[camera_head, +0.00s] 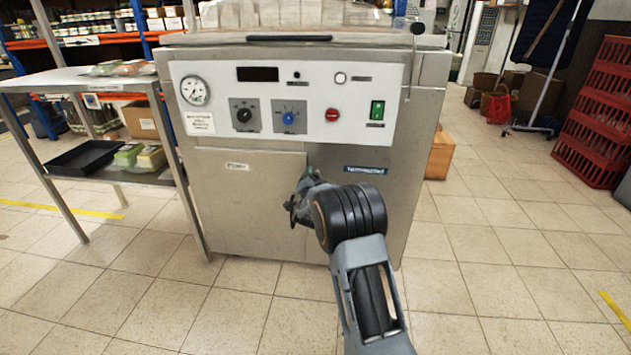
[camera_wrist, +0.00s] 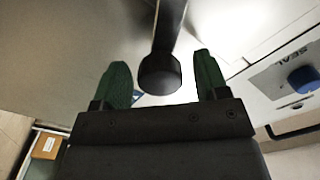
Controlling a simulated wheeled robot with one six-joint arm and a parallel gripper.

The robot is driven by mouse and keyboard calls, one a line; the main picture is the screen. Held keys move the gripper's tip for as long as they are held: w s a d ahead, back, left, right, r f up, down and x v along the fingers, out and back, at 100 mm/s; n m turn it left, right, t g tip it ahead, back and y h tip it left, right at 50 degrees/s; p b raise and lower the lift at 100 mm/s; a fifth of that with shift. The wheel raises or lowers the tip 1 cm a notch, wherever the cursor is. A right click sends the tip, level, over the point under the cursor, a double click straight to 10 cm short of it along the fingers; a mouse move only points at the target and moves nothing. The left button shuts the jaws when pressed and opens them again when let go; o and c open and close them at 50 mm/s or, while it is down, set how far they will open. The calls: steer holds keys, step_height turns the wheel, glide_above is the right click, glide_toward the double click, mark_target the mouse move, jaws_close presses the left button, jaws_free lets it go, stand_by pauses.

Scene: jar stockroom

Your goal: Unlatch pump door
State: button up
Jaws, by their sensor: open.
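The pump door (camera_head: 245,205) is a plain steel panel at the lower left of the machine's front, with a small label near its top; it looks shut. My gripper (camera_head: 305,185) is at the door's right edge and covers that spot in the head view. In the wrist view, my gripper (camera_wrist: 162,68) is open, its two green fingers apart. A dark bar with a rounded black end, apparently the latch handle (camera_wrist: 160,75), shows between the fingers, with gaps visible on both sides. I cannot tell how deep it sits between them.
The machine's control panel (camera_head: 295,103) has a gauge, knobs and a green switch above the door; its blue knob (camera_wrist: 304,78) shows in the wrist view. A steel shelf table (camera_head: 85,78) stands at left. Red crates (camera_head: 600,115) stand far right.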

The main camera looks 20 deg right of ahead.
steer(key=shift+c, duration=0.3)
steer(key=c, duration=0.9)
steer(key=shift+o, duration=0.2)
steer(key=n+p, duration=0.2)
steer(key=n, duration=0.4)
steer(key=shift+n+p, duration=0.35)
steer(key=shift+n, duration=0.05)
steer(key=n+p, duration=0.2)
steer(key=n, duration=0.3)
steer(key=shift+f+n, duration=0.1)
steer(key=shift+n, duration=0.5)
steer(key=o, duration=0.9)
